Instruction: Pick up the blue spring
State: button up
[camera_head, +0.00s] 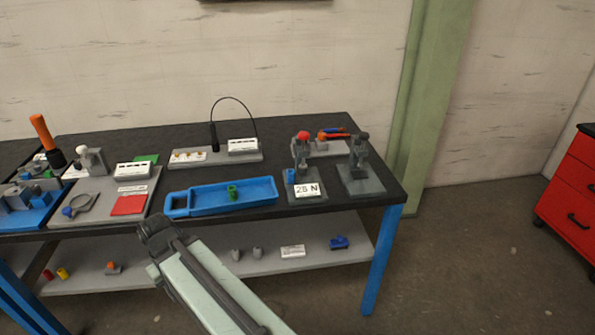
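A small blue piece (292,174) stands at the left side of the left grey press stand, above its white "28 N" label (307,190); it may be the blue spring, but it is too small to tell. A green cylinder (232,192) stands in the blue tray (190,201) left of that stand. My arm reaches up from the bottom middle, and my gripper (152,226) is at its upper left end, in front of the table's front edge. It is left of and apart from the blue piece. Its fingers are not clear.
The left press stand (303,155) has a red knob; another stand (361,170) is at its right. A grey board (95,190) with a ring and red pad lies left. The lower shelf (200,268) holds small parts, including a blue one (339,242). A red cabinet (574,180) stands far right.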

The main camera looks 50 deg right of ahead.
aim_at(290, 176)
jog(key=z, duration=0.1)
jog(key=i, duration=0.95)
jog(key=u, duration=0.55)
